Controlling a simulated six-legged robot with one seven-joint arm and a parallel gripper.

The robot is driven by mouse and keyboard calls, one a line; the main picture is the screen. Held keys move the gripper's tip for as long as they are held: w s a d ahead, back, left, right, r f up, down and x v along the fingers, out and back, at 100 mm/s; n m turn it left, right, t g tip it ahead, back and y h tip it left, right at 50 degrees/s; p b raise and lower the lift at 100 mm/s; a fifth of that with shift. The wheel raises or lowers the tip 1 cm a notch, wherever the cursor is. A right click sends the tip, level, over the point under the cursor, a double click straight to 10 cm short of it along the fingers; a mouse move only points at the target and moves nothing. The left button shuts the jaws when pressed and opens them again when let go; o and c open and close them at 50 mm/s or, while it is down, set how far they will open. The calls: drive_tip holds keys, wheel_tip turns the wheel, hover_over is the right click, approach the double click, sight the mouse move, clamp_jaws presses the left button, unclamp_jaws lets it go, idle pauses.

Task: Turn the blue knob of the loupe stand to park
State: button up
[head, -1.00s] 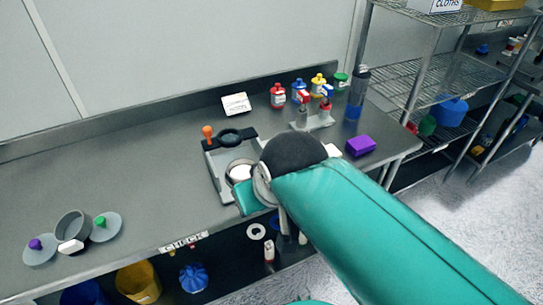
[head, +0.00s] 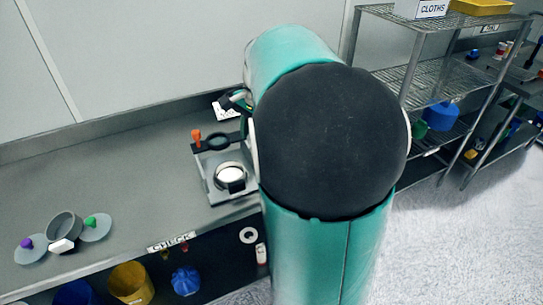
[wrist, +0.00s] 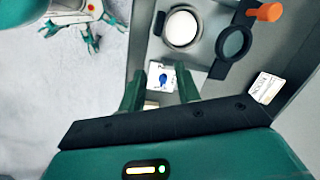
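The loupe stand (head: 216,188) is a grey frame on the bench, with a black loupe ring (head: 218,142) and an orange knob (head: 196,137) at its back. In the wrist view the ring (wrist: 233,44) and orange knob (wrist: 268,12) are at upper right. The blue knob (wrist: 162,80) shows there on a small white marked plate (wrist: 158,70); its markings are too small to read. My gripper (wrist: 161,84) is open, its two green fingers apart and empty, with the knob in the gap between them. I cannot tell their height above it. The head view hides the fingertips and blue knob behind my arm.
A metal dish with a white disc (wrist: 182,27) sits beside the loupe ring. A white printed card (wrist: 265,88) lies near my right finger. Grey discs with purple (head: 26,244) and green (head: 90,222) knobs are at the bench's left. The bench between is clear.

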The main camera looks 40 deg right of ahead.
drive_tip(key=w+d+f+m+g+h, duration=0.1)
drive_tip(key=w+d+f+m+g, duration=0.15)
drive_tip(key=d+m, duration=0.45)
drive_tip(key=shift+n+t, duration=0.45)
drive_tip(key=shift+n, duration=0.35)
drive_tip(key=f, duration=0.4)
drive_tip(key=d+f, duration=0.1)
drive_tip(key=f, duration=0.3)
drive_tip(key=d+f, duration=0.1)
drive_tip(key=f, duration=0.3)
drive_tip(key=shift+f, duration=0.35)
clamp_jaws()
